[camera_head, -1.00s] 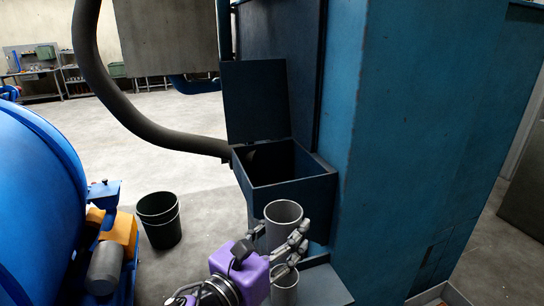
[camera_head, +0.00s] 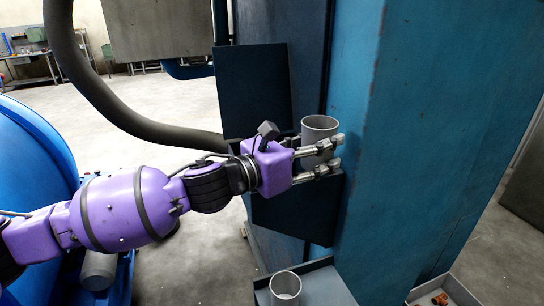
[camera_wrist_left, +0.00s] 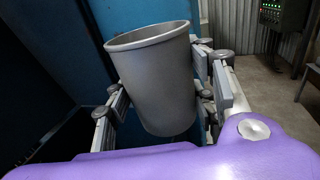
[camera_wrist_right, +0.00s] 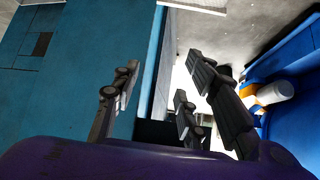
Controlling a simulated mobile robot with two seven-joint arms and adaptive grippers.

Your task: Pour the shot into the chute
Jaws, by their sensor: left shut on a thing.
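My left gripper (camera_head: 332,155) is shut on a grey cup (camera_head: 320,128), which I hold roughly upright. The cup also shows between the fingers in the left wrist view (camera_wrist_left: 160,80). Its contents cannot be seen. The chute is a dark blue box (camera_head: 292,218) on the side of the blue machine, with its lid (camera_head: 253,95) standing open. The held cup is in front of or above the box's right part, and my gripper and arm hide its opening. My right gripper (camera_wrist_right: 158,88) shows in the right wrist view, fingers apart and empty.
A second grey cup (camera_head: 286,289) stands on a shelf (camera_head: 325,285) below the box. The tall blue machine wall (camera_head: 410,150) is close on the right. A thick dark hose (camera_head: 110,115) curves in from the left. A tray (camera_head: 455,290) with small orange parts is at lower right.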

